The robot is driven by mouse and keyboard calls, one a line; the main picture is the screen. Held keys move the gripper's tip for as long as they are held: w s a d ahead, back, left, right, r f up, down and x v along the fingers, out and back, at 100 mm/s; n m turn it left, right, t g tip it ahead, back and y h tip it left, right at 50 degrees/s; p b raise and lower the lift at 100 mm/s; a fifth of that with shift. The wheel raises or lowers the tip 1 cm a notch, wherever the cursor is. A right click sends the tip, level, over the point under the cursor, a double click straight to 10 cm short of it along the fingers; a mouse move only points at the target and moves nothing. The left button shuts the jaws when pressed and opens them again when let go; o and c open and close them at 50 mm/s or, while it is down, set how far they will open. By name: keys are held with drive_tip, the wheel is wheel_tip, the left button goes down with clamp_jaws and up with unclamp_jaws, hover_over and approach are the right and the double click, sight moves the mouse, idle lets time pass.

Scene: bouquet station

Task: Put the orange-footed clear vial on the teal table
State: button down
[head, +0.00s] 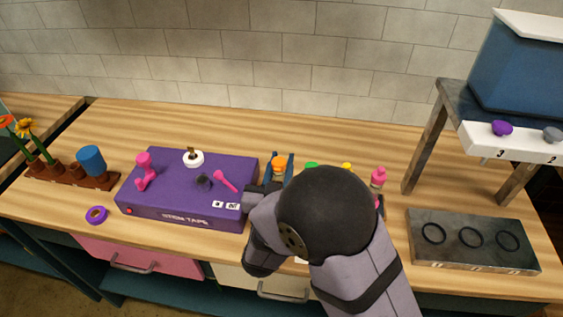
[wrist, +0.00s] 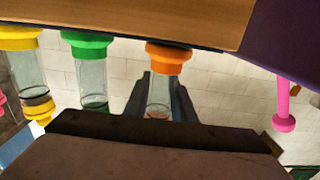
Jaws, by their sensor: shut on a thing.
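The orange-footed clear vial (wrist: 160,85) stands out in the upside-down wrist view, with its orange foot close to the wooden surface. In the head view its orange end (head: 279,161) shows just left of my arm. My gripper (wrist: 160,74) is shut on this vial, with a dark blue finger on each side of the glass. In the head view my gripper (head: 281,168) is partly hidden by my arm. I cannot tell whether the foot touches the counter. The wooden counter (head: 300,125) has teal parts below it (head: 130,290); no separate teal table is clear.
A green-footed vial (wrist: 90,75) and a yellow-footed vial (wrist: 28,75) stand beside the held one. A purple tape box (head: 185,185) lies left of my gripper. A grey block with three rings (head: 470,260) sits right. The counter behind is clear.

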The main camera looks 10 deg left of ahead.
sight(277, 181)
drive_tip(key=shift+f, duration=0.15)
drive_tip(key=c, duration=1.5)
unclamp_jaws()
drive_tip(key=s+b, duration=0.2)
drive_tip(key=s, duration=0.4)
drive_tip(key=shift+a+f+b, duration=0.1)
drive_tip(key=shift+f+b, duration=0.05)
drive_tip(key=shift+b, duration=0.25)
drive_tip(key=shift+o, duration=0.5)
drive_tip(key=shift+s, duration=0.65)
